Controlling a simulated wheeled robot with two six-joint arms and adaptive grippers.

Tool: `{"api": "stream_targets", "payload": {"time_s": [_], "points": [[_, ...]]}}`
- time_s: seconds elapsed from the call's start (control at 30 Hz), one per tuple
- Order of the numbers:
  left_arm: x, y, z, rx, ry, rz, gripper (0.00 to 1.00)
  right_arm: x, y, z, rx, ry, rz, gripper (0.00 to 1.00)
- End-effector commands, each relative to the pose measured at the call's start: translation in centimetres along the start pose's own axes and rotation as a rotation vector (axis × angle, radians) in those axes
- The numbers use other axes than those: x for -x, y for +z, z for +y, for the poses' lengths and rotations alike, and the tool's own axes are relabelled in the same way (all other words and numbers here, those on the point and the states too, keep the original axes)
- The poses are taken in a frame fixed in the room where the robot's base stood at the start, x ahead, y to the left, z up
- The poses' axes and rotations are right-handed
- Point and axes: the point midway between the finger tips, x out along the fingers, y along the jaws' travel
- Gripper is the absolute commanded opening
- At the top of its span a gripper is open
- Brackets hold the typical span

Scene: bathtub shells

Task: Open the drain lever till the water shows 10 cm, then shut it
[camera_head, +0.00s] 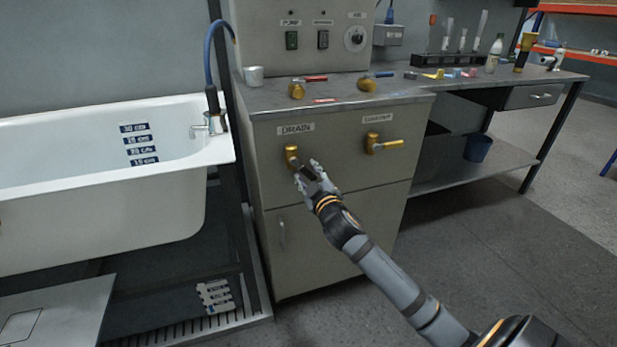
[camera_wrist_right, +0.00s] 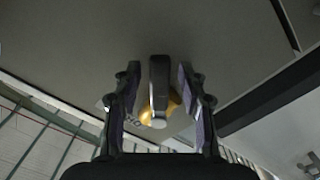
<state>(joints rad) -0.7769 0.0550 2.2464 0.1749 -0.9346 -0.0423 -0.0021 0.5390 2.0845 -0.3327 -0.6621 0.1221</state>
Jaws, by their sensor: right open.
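The drain valve (camera_head: 291,155) is a brass fitting on the cabinet front under the DRAIN label (camera_head: 296,129). Its lever points down and toward my right gripper (camera_head: 309,173). In the right wrist view, the dark lever handle (camera_wrist_right: 159,82) lies between the two fingers of my open gripper (camera_wrist_right: 158,95), with brass behind it. I cannot tell whether either finger touches it. The white bathtub (camera_head: 100,190) stands at left, with depth labels (camera_head: 139,145) on its inner wall. I cannot make out a water surface. My left gripper is not in view.
A second brass valve (camera_head: 376,143) with a yellow lever pointing right sits beside the drain valve. A control box (camera_head: 305,38) stands on the counter (camera_head: 330,92), with loose valve parts in front. A workbench (camera_head: 520,78) is at right.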

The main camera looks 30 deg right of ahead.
Motion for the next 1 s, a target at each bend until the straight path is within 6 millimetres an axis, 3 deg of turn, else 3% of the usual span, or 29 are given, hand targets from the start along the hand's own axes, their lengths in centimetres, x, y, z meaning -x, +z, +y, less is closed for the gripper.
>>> {"api": "stream_targets", "payload": {"time_s": [0.2,0.53,1.0], "points": [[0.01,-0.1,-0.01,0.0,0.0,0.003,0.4,-0.07,-0.02,0.01,0.001,0.0,0.0,0.41],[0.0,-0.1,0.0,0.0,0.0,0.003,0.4,-0.04,-0.01,0.01,0.0,0.0,0.0,0.0],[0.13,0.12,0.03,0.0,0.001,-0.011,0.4,-0.03,-0.02,0.06,0.007,0.0,0.0,0.0]]}}
